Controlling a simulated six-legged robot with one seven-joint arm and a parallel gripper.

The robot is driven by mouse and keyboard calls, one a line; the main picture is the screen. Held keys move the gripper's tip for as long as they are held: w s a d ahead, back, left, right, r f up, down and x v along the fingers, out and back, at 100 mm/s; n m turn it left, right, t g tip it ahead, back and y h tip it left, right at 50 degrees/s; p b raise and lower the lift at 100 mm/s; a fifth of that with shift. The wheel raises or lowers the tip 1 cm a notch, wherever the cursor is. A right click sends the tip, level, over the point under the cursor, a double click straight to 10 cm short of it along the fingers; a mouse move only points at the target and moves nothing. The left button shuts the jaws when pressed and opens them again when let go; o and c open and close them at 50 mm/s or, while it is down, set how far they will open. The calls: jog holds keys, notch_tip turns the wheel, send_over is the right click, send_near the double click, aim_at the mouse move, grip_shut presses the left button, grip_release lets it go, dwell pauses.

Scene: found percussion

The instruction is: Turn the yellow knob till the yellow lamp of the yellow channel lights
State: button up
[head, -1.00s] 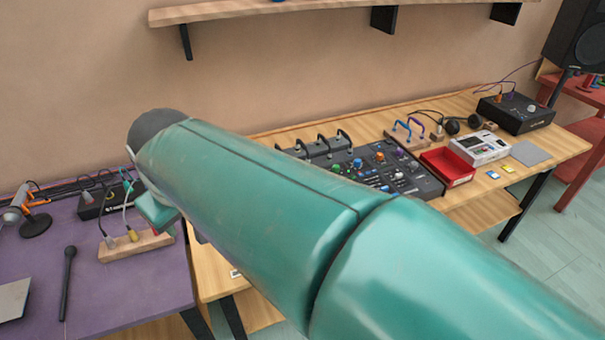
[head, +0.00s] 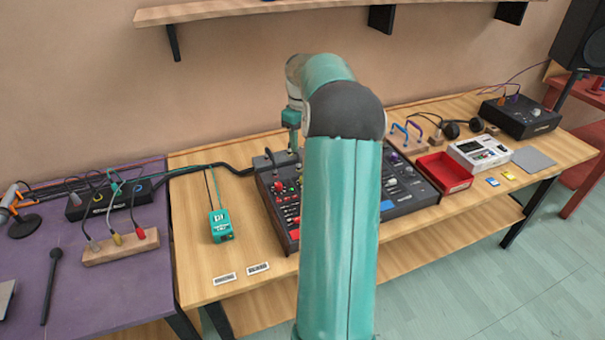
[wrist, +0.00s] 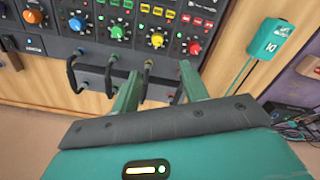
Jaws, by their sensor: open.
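The yellow knob (wrist: 156,40) sits in a row of coloured knobs on the dark mixer panel, left of a red knob (wrist: 194,47), in the wrist view. Small pale-yellow rectangles (wrist: 157,11) show above it; I cannot tell whether any is a lit lamp. My gripper (wrist: 158,70) is open and empty. Its two fingers point toward the panel, on either side below the yellow knob in the picture, not around it. In the head view my gripper (head: 293,148) hangs over the back of the mixer (head: 285,230); my arm hides much of the panel, and I cannot make out the yellow knob there.
Several dark cables (wrist: 75,72) loop out of the mixer's back edge, close to my fingers. A teal box (head: 221,226) lies left of the mixer. A red tray (head: 445,172) and a white device (head: 480,153) stand to its right. A shelf (head: 300,10) runs above.

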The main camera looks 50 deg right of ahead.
jog(key=f, duration=1.4)
jog(key=shift+s+d, duration=0.1)
jog(key=shift+d, duration=0.2)
grip_shut()
